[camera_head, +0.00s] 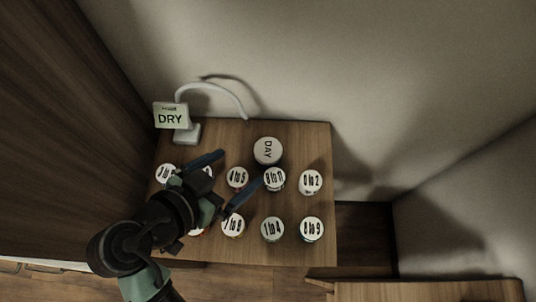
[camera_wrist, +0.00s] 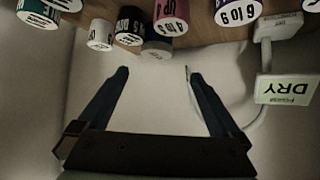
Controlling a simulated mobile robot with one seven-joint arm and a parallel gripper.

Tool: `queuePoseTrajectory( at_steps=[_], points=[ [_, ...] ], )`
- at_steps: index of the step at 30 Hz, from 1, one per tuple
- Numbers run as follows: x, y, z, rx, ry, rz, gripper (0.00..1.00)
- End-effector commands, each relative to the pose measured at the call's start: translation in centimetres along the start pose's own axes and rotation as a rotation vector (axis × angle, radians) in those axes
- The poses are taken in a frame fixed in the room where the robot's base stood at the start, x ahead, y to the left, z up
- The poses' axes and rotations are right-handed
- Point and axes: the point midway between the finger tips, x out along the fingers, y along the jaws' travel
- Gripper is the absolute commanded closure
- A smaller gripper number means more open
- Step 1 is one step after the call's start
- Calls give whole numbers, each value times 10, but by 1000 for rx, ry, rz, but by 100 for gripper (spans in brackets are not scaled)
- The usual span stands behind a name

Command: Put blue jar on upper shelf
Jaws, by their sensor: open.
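Several jars with white, labelled lids stand on a wooden surface in the head view, and no jar there is plainly blue. The jar marked "8 to 11" (camera_head: 274,180) is beside the tip of one finger. My gripper (camera_head: 242,166) is open and empty above the jars, and my arm hides part of the left ones. In the wrist view the fingers of my gripper (camera_wrist: 156,72) are spread, with nothing between them. Beyond them are a pink jar (camera_wrist: 171,12), a dark jar (camera_wrist: 129,27), a purple jar (camera_wrist: 238,10) and a teal jar (camera_wrist: 38,14).
A "DRY" sign (camera_head: 170,117) on a white stand is at the back left of the wooden surface (camera_head: 312,140). A larger round lid marked "DAY" (camera_head: 267,151) is at the back. A wooden wall rises at left, a pale wall behind. Another wooden surface (camera_head: 430,291) is at lower right.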

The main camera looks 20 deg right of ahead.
Motion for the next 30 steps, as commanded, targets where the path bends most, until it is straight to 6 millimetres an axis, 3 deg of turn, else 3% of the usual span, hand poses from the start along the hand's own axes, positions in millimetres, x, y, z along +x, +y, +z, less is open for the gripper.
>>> queuePoseTrajectory(
  at_steps=[9,17,25,30],
  points=[
    [57,2,0,-2,-1,6,0],
    [77,3,0,-3,-2,4,0],
    [116,7,-1,-3,-1,4,0],
    [124,7,0,-2,-1,2,0]
  ],
)
